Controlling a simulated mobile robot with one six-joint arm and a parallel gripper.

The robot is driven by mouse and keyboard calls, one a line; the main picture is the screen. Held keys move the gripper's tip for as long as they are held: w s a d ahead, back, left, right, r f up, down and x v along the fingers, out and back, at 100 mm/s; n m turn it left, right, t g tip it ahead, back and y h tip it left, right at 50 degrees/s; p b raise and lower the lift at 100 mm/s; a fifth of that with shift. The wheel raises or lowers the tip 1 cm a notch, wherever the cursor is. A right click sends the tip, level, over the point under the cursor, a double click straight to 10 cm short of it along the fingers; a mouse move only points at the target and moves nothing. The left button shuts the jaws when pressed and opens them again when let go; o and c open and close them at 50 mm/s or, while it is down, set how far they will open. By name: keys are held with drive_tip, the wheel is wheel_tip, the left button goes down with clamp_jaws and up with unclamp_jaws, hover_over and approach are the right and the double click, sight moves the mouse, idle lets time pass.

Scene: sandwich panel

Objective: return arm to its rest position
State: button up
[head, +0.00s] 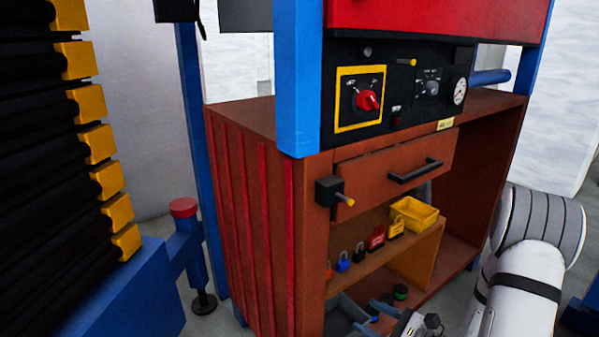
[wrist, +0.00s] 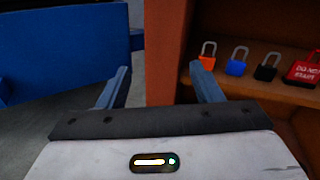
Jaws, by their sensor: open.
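My gripper shows in the wrist view (wrist: 160,88) with its two blue-grey fingers spread apart and nothing between them. In the head view my gripper (head: 378,318) is low at the bottom edge, in front of the open lower part of the brown cabinet (head: 258,220). My white arm comes in from the lower right. In the wrist view the fingers point toward the cabinet's side edge, with a shelf of padlocks to the right. The fingers appear clear of the padlocks.
The shelf holds an orange padlock (wrist: 207,62), a blue padlock (wrist: 236,67), a black padlock (wrist: 266,72), a red lockout (head: 376,237) and a yellow bin (head: 414,213). A drawer (head: 395,172) above is shut. A panel with a red switch (head: 367,100) sits higher. A blue frame (head: 125,295) stands left.

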drive_tip(key=s+a+r+n+g+h+p, duration=0.1)
drive_tip(key=s+a+r+n+g+p, duration=0.3)
drive_tip(key=s+a+r+n+g, duration=0.25)
drive_tip(key=s+a+r+n+g+h+p, duration=0.1)
drive_tip(key=s+a+r+n+g+p, duration=0.25)
drive_tip(key=s+r+n+g, duration=0.45)
drive_tip(key=d+r+n+t+h+p, duration=0.2)
drive_tip(key=r+n+h+p, duration=0.1)
drive_tip(key=r+h, duration=0.1)
drive_tip(key=s+d+r+n+t+h+p, duration=0.1)
drive_tip(key=d+r+n+t+h+p, duration=0.1)
drive_tip(key=r, duration=0.5)
drive_tip(key=s+d+r+n+t+h+p, duration=0.1)
drive_tip(key=d+r+n+t+h+p, duration=0.1)
drive_tip(key=d+r+n+h+p, duration=0.2)
wheel_tip(320, 180, up, 2)
drive_tip(key=shift+s+n+h, duration=0.25)
drive_tip(key=shift+n+h, duration=0.2)
drive_tip(key=shift+h, duration=0.35)
drive_tip(key=shift+c, duration=0.5)
